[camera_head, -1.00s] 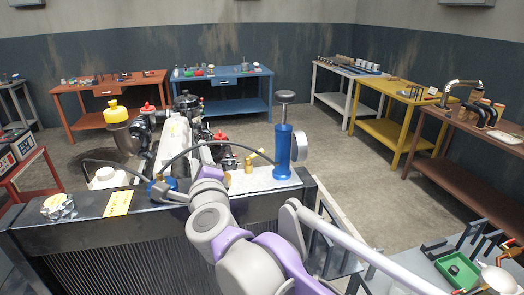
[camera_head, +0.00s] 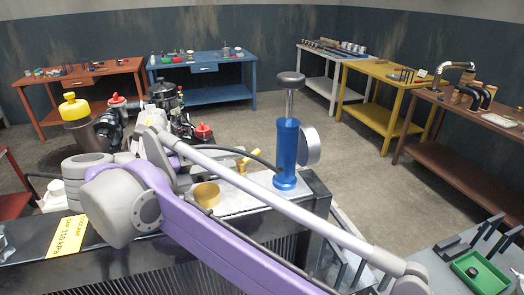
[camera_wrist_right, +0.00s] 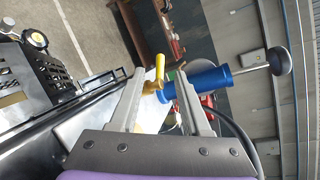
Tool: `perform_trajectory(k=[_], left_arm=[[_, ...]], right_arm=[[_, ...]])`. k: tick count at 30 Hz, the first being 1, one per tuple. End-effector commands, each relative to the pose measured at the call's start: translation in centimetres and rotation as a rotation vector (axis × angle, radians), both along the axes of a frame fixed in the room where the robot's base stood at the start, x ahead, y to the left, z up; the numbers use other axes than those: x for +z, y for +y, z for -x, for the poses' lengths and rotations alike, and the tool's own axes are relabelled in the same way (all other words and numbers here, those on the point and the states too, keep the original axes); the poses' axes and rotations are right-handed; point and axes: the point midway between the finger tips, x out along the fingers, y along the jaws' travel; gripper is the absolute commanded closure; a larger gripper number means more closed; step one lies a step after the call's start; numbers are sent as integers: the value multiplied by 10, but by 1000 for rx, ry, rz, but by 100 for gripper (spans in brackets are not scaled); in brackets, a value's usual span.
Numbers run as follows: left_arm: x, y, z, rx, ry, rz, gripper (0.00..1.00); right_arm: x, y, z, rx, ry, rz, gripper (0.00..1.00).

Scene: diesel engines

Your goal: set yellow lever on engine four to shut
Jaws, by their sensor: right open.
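The yellow lever (camera_head: 247,158) is on the engine's top plate, just left of an upright blue cylinder (camera_head: 287,155). In the right wrist view the yellow lever (camera_wrist_right: 160,70) shows between the fingertips, with its brass base near them; I cannot tell how close they are. My right gripper (camera_wrist_right: 159,76) is open, one finger on each side of the lever in that picture. In the head view my own arm hides most of this gripper. My left gripper is not in view.
A yellow label (camera_head: 68,238) lies on the black radiator top, and a brass cap (camera_head: 206,194) sits on the plate. Black hose runs close by. A blue bench (camera_head: 200,60) and a yellow bench (camera_head: 385,75) stand behind. Open floor lies between engine and benches.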

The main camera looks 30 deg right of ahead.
Motion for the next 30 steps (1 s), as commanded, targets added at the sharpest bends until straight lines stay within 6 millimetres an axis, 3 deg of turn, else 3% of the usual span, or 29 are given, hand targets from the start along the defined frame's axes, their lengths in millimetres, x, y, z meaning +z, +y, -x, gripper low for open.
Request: perform_trajectory(k=[9, 15, 27, 30], left_arm=[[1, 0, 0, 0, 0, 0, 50], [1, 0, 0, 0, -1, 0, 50], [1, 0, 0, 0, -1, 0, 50], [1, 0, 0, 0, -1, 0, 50]], right_arm=[[-12, -60, -3, -3, -1, 1, 53], [-18, -84, -6, -1, -1, 1, 53], [-19, -91, -6, 2, -1, 2, 53], [-19, -91, -6, 2, -2, 1, 71]])
